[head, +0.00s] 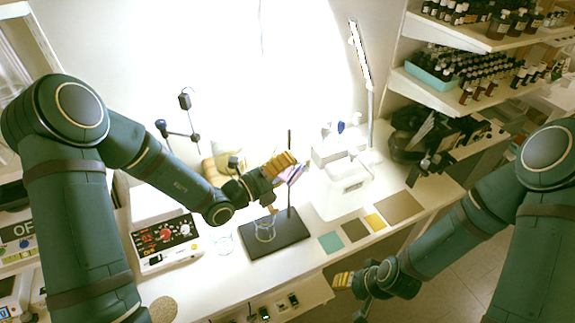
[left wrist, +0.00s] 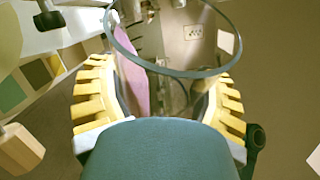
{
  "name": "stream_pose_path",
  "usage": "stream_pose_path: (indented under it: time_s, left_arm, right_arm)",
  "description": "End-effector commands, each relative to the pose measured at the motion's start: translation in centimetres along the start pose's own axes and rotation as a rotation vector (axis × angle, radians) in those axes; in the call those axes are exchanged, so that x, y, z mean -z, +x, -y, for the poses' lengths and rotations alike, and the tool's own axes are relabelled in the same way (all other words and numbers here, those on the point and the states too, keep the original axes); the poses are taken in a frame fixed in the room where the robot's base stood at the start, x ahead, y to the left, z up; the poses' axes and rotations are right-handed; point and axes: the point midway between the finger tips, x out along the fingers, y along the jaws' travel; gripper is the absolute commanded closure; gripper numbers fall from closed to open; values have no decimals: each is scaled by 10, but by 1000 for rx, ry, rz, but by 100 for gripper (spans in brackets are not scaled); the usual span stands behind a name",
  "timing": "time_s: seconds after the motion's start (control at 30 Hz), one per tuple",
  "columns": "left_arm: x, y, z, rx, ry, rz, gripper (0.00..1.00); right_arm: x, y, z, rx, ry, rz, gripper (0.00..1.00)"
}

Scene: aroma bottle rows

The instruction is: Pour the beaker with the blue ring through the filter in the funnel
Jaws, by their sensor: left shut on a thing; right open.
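My left gripper (head: 282,164) is shut on a clear glass beaker above the dark stand base (head: 288,239). In the left wrist view the beaker's round rim (left wrist: 168,74) shows between the yellow fingers, with a pink-purple patch inside that looks like liquid. The purple also shows beside the fingers in the head view; the beaker appears tilted. The funnel and filter are mostly hidden under my gripper. My right gripper (head: 344,281) is open and empty, off the table's front edge.
A small glass dish or beaker (head: 223,244) stands left of the base. A control box with knobs (head: 165,242) is further left. Bottle shelves (head: 480,85) are at far right.

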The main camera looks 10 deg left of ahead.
Motion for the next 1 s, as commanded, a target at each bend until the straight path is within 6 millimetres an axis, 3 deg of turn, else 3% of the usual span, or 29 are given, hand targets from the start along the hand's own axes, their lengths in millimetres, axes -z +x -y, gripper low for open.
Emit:
stream_pose_path:
  time_s: [1.0]
  left_arm:
    - [-8, -2, 3, 19, -58, 8, 73]
  right_arm:
    - [1, -10, 4, 0, -1, 1, 53]
